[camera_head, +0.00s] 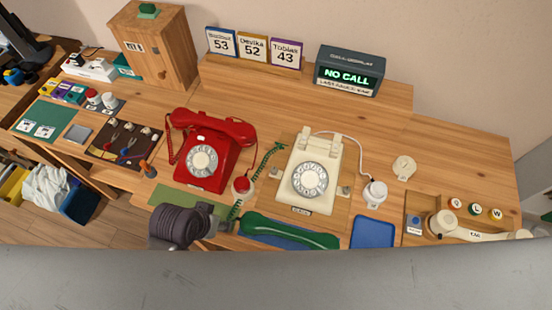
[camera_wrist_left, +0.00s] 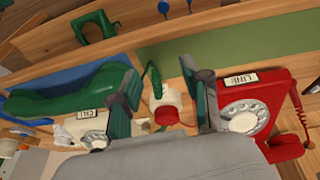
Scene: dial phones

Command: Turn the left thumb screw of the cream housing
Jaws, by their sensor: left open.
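The cream housing (camera_head: 315,177) is a dial phone body at the middle of the desk. A small grey knob, its left thumb screw (camera_head: 276,187), sits beside its left edge, and another (camera_head: 345,190) sits on its right. In the left wrist view the cream housing (camera_wrist_left: 88,124) shows partly at the lower left, behind a finger; I cannot make out the left screw there. My left gripper (camera_head: 218,224) is open and empty, in front and to the left of the housing. Its spread fingers (camera_wrist_left: 163,95) frame a red-and-white round piece, with no visible contact. My right gripper is out of view.
The red phone (camera_head: 205,155) stands left of the housing. The red-and-white piece (camera_head: 242,185) and a green coiled cord (camera_head: 262,170) lie between them. A green handset (camera_head: 290,232) lies in front. A white round part (camera_head: 374,193) on a cable is at right.

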